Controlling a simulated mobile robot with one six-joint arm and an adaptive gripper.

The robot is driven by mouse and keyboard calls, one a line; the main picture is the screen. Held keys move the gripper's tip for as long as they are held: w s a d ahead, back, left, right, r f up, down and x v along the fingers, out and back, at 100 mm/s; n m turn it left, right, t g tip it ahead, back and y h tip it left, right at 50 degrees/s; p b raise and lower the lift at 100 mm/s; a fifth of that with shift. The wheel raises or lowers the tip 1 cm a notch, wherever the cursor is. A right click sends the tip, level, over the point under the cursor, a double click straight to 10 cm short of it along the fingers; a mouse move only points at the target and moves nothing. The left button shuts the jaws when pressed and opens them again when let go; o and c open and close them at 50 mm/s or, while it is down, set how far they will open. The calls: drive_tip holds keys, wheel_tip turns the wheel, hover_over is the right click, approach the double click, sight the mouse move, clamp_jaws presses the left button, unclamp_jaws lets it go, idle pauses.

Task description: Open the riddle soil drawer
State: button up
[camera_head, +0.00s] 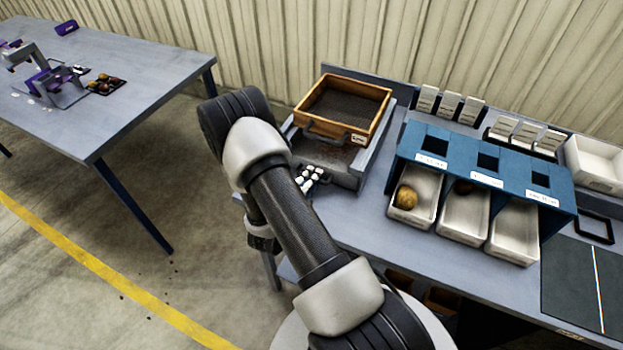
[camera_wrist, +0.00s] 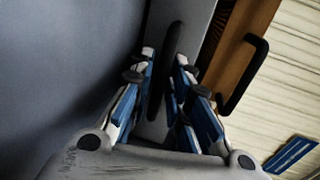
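The riddle (camera_head: 380,125), a wooden-framed sieve with a dark mesh and a small label, sits on top of a grey unit. Below it is the grey soil drawer (camera_head: 345,178), with a strip of dark soil showing under the riddle's front edge. In the wrist view, the grey drawer front (camera_wrist: 200,20) carries a dark bar handle (camera_wrist: 172,65). My gripper (camera_wrist: 166,58) has its blue-padded fingers on either side of this handle, apart, with gaps visible. My gripper also shows in the head view (camera_head: 314,174) at the drawer's front, partly hidden by my arm.
The riddle's own black handle (camera_wrist: 246,75) is close to the right finger. A blue divider (camera_head: 480,165) with white trays (camera_head: 465,218), one holding a potato (camera_head: 406,197), stands to the right. Open floor (camera_head: 190,240) lies left of my arm, before another table (camera_head: 120,95).

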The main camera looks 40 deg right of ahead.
drive_tip(key=shift+c, duration=0.2)
clamp_jaws()
idle(0.5)
